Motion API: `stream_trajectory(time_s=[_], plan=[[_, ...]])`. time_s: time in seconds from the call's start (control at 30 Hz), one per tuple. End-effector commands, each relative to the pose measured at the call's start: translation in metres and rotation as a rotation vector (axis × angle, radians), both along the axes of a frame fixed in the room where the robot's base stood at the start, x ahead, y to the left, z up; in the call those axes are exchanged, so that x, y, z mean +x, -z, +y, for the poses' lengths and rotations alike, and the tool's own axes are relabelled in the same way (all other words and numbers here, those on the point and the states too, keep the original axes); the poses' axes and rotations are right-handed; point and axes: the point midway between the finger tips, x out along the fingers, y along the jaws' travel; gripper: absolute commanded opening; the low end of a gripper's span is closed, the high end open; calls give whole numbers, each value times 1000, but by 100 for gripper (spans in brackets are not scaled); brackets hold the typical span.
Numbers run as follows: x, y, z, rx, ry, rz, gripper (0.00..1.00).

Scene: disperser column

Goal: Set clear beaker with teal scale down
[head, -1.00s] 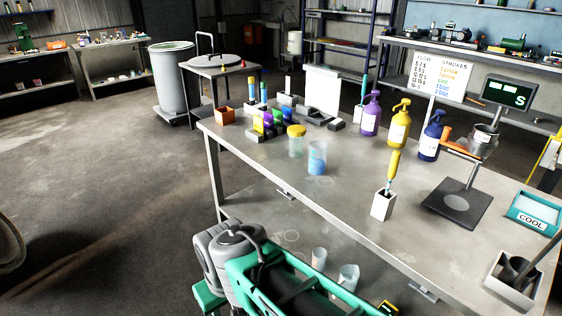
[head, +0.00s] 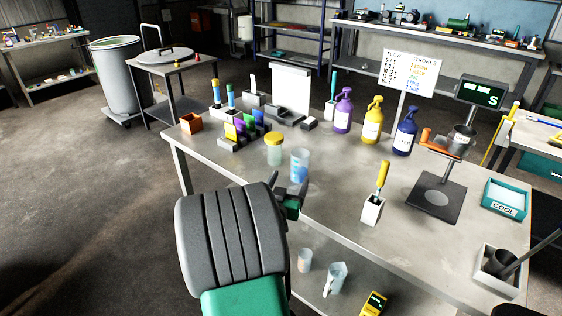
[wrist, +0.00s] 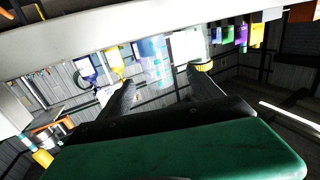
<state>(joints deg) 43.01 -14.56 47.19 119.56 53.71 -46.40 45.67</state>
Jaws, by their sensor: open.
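The clear beaker with teal scale (head: 299,166) stands upright on the grey bench (head: 325,212) near its front edge, with a bluish tint in its lower part. My gripper (head: 289,186) is open, just in front of the beaker at the bench edge, with nothing visibly held. In the wrist view, which is turned over, the beaker (wrist: 153,62) shows beyond and between the two spread fingers (wrist: 161,80). I cannot tell how large the gap between fingertips and beaker is.
A jar with a yellow lid (head: 275,150) stands close left of the beaker. Purple (head: 343,112), yellow (head: 373,122) and blue (head: 405,134) pump bottles stand behind to the right. A white holder (head: 372,210) with a yellow-handled tool stands right. Bench between holder and beaker is clear.

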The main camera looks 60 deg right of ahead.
Motion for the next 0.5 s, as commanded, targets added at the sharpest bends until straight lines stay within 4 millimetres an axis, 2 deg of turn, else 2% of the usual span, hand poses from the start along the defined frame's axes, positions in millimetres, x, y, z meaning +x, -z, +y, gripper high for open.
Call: stream_trajectory(time_s=[0.17,0.4,0.5], plan=[[-1,-5,-19,-24,1,-2,74],[2,-16,-57,-23,3,-2,74],[6,-12,-72,-22,0,-2,74]])
